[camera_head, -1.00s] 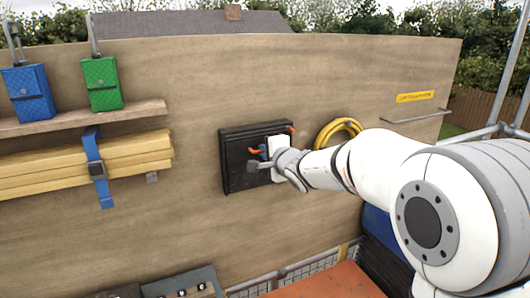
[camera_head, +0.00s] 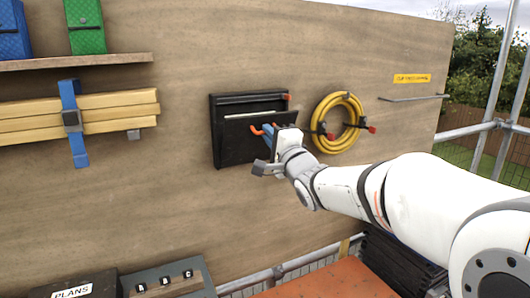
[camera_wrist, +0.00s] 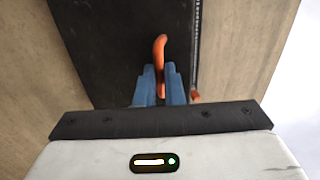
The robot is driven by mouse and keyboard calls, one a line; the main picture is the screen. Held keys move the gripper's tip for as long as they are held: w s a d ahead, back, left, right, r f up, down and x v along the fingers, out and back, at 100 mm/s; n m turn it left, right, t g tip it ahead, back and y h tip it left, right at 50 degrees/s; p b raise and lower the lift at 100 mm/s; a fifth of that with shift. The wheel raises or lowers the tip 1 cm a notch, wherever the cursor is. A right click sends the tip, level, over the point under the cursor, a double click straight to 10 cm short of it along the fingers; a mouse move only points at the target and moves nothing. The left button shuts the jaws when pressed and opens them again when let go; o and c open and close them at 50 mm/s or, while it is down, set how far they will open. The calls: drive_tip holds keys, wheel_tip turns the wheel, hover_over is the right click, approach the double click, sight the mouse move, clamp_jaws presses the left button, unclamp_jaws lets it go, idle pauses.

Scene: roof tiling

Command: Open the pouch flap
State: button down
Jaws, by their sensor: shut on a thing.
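The black pouch (camera_head: 217,140) is fixed to the plywood wall, left of the yellow coil. Its front flap (camera_head: 236,148) leans out from the wall at its upper edge, and a dark gap with a pale edge shows above it. An orange pull (camera_wrist: 160,50) stands out from the flap. My gripper (camera_head: 268,132) is in front of the flap, with its blue fingers shut on the orange pull; the wrist view shows the pull between the fingers (camera_wrist: 161,72). My gripper hides the flap's lower right part. The inside of the pouch is too dark to make out.
A yellow coil (camera_head: 317,117) hangs just right of the pouch, held by dark straps with red ends. Strapped timber (camera_head: 110,105) and a shelf (camera_head: 110,61) are on the left. Boxes (camera_head: 185,277) and an orange surface (camera_head: 320,283) lie below.

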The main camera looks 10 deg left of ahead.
drive_tip(key=s+d+f+t+y+b, duration=0.1)
drive_tip(key=f+b, duration=0.5)
drive_tip(key=b, duration=0.8)
drive_tip(key=s+d+f+t+y+b, duration=0.1)
drive_tip(key=f+b, duration=0.6)
drive_tip(key=b, duration=0.8)
drive_tip(key=s+t+y, duration=0.1)
drive_tip(key=t+y, duration=0.1)
drive_tip(key=t, duration=0.1)
drive_tip(key=shift+s+d+t+b, duration=0.3)
drive_tip(key=shift+s+d, duration=0.05)
drive_tip(key=shift+s, duration=0.05)
drive_tip(key=c, duration=1.8)
unclamp_jaws()
drive_tip(key=shift+w+a+f, duration=0.1)
drive_tip(key=shift+w+a, duration=0.05)
drive_tip(key=shift+c, duration=0.2)
drive_tip(key=o, duration=0.3)
drive_tip(key=shift+p+v, duration=0.4)
drive_tip(key=shift+v, duration=3.55)
